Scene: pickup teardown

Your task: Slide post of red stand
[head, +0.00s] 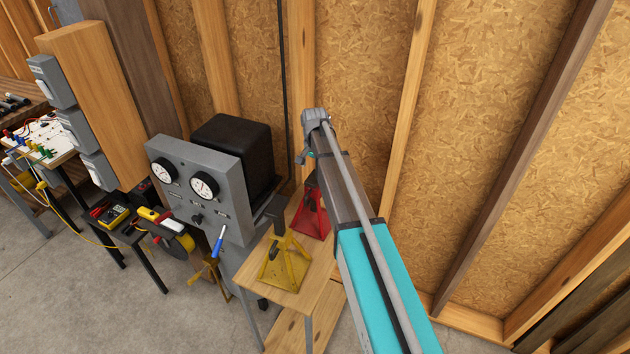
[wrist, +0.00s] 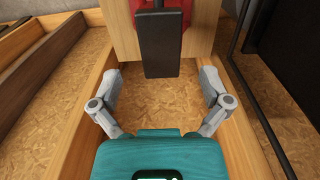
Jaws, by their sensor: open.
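The red stand (head: 309,218) stands on the small wooden table, partly hidden by my arm in the head view. Its dark post (head: 311,180) rises from the red base. In the wrist view the post (wrist: 159,42) shows as a dark rectangular bar at top centre, with bits of red (wrist: 187,14) around it. My gripper (wrist: 160,74) is open, its two grey fingers spread left and right of the post's near end. Nothing is held. I cannot tell how far the post is from the fingertips. In the head view my gripper (head: 316,120) is near the wall, above the stand.
A yellow stand (head: 284,264) with a dark post is on the same table (head: 318,278), left of the red one. A grey gauge panel (head: 203,190) with a black box (head: 232,150) stands further left. The stud wall (head: 370,90) is close behind.

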